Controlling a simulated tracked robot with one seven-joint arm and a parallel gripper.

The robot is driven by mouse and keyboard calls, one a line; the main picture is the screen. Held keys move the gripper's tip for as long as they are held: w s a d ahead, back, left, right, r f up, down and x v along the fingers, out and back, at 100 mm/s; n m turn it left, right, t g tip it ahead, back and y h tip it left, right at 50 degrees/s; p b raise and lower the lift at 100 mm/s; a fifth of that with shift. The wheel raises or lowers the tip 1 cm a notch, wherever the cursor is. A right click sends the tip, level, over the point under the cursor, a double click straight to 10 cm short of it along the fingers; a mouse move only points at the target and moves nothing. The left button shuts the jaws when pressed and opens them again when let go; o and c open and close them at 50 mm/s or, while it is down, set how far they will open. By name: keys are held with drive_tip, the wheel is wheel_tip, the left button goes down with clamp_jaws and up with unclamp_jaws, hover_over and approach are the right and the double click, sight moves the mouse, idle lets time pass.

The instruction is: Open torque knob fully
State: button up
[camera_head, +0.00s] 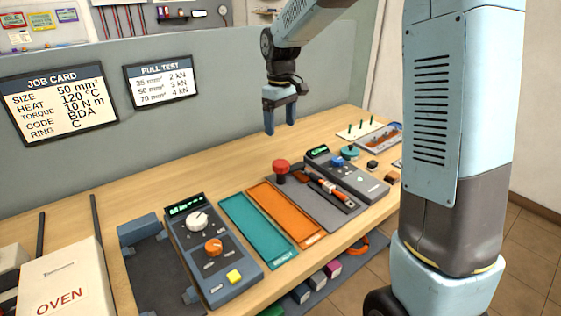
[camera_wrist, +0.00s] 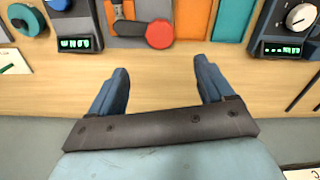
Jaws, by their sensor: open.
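Several knobs are in view, and I cannot read which one is labelled torque. A grey box (camera_head: 362,186) at the right has a blue knob (camera_head: 337,160) and a lit green display (camera_head: 317,151). A grey-blue box (camera_head: 223,268) nearer the left has a white knob (camera_head: 197,221) and an orange knob (camera_head: 213,247). The blue knob also shows at the top left of the wrist view (camera_wrist: 60,4), the white knob at its top right (camera_wrist: 300,17). My gripper (camera_head: 281,128) is open and empty above the bench's back part, apart from every knob; its fingers also show in the wrist view (camera_wrist: 160,68).
A red round-topped part (camera_head: 281,166) stands up between the boxes, beside a tool (camera_head: 328,189). A teal tray (camera_head: 256,231) and orange tray (camera_head: 285,212) lie flat. A teal knob-like part (camera_head: 349,151) is farther right. The bench's back strip (camera_head: 130,199) is clear.

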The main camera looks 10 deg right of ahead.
sight(281, 162)
wheel_tip(281, 162, down, 14)
drive_tip(key=shift+r, duration=0.2)
idle(0.4)
drive_tip(key=shift+c, duration=0.3)
drive_tip(key=c, duration=1.4)
drive_tip(key=shift+c, duration=0.2)
